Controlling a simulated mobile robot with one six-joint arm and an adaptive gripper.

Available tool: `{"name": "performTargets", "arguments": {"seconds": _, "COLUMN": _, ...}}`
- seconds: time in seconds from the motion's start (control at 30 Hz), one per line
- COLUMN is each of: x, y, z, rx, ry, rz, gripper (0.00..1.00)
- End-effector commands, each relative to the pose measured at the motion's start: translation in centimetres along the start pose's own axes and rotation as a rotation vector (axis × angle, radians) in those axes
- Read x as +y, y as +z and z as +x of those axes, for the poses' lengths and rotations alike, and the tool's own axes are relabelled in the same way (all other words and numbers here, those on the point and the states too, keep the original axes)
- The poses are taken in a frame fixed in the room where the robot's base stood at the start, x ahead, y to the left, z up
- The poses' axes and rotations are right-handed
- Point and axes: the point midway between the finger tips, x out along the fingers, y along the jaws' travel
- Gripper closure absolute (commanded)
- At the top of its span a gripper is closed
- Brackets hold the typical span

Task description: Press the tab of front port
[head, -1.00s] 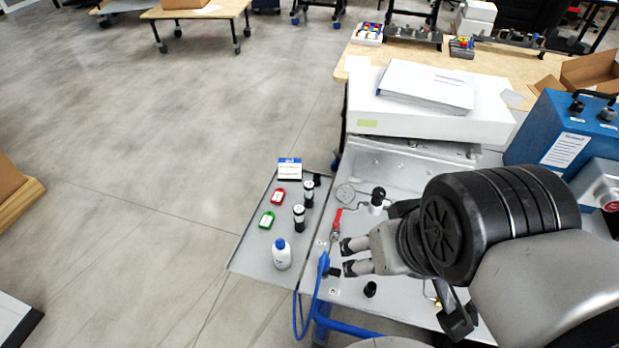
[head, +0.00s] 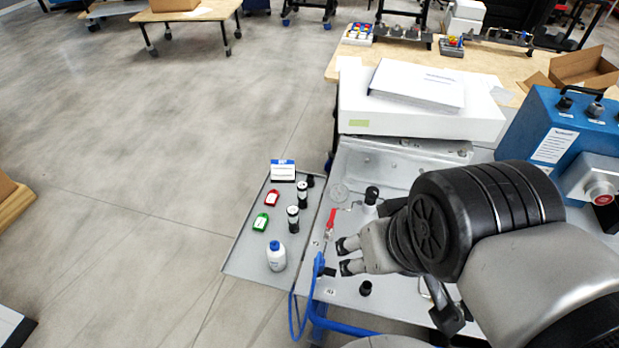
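My gripper (head: 344,256) is low over the grey metal panel (head: 385,292), with its two dark fingertips apart and nothing visible between them. It points left. A blue hose end (head: 319,263) with a small black fitting (head: 329,272) is at the panel's left edge, just left of the fingertips. I cannot tell whether they touch. This may be the front port; its tab is too small to make out. A red-handled valve (head: 330,220) stands just behind the fingertips, and a black-topped fitting (head: 371,195) farther back. A black knob (head: 366,288) is in front of the gripper.
A side shelf (head: 240,262) holds a white bottle (head: 276,257), two black vials, red and green tags and a small box. A blue case (head: 548,125) and a red button (head: 602,198) are at the right. A white box (head: 410,118) stands behind. Open floor lies left.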

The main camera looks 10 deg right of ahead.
Motion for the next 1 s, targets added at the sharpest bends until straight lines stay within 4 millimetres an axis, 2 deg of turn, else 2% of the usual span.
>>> {"name": "performTargets", "arguments": {"seconds": 0.07, "x": 0.0, "y": 0.0, "z": 0.0, "rx": 0.0, "ry": 0.0, "rz": 0.0, "gripper": 0.5}}
{"name": "performTargets", "arguments": {"seconds": 0.8, "x": 0.0, "y": 0.0, "z": 0.0, "rx": 0.0, "ry": 0.0, "rz": 0.0, "gripper": 0.99}}
{"name": "performTargets", "arguments": {"seconds": 1.0, "x": 0.0, "y": 0.0, "z": 0.0, "rx": 0.0, "ry": 0.0, "rz": 0.0, "gripper": 1.0}}
